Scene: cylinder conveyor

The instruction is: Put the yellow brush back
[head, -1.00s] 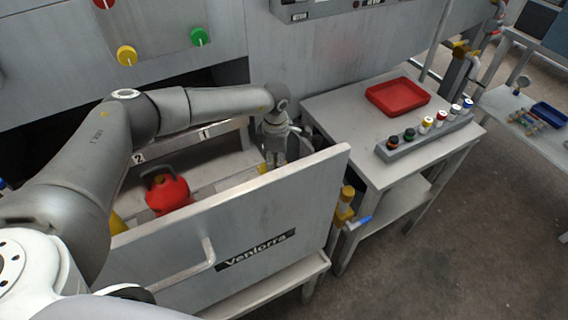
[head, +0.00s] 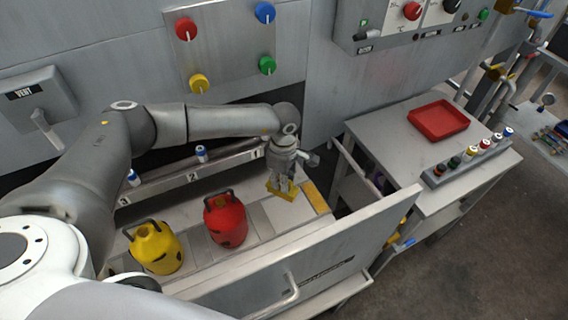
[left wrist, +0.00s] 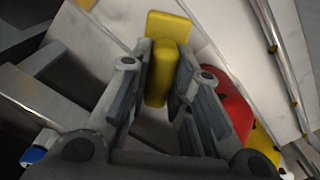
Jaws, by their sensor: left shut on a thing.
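The yellow brush (head: 281,191) is held by my left gripper (head: 282,180), low over the light surface behind the front panel. In the left wrist view the brush (left wrist: 160,75) sits between the two fingers (left wrist: 160,95), which are shut on its upright handle; a wider yellow part shows beyond. I cannot tell whether its underside touches the surface. A yellow patch (head: 316,197) lies just right of the brush at the surface's end. My right gripper is not in view.
A red canister (head: 226,222) and a yellow canister (head: 157,250) stand left of the brush. The front panel (head: 340,245) rises along the near side. A side table (head: 395,135) holds a red tray (head: 438,120) and a rack of small bottles (head: 470,163).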

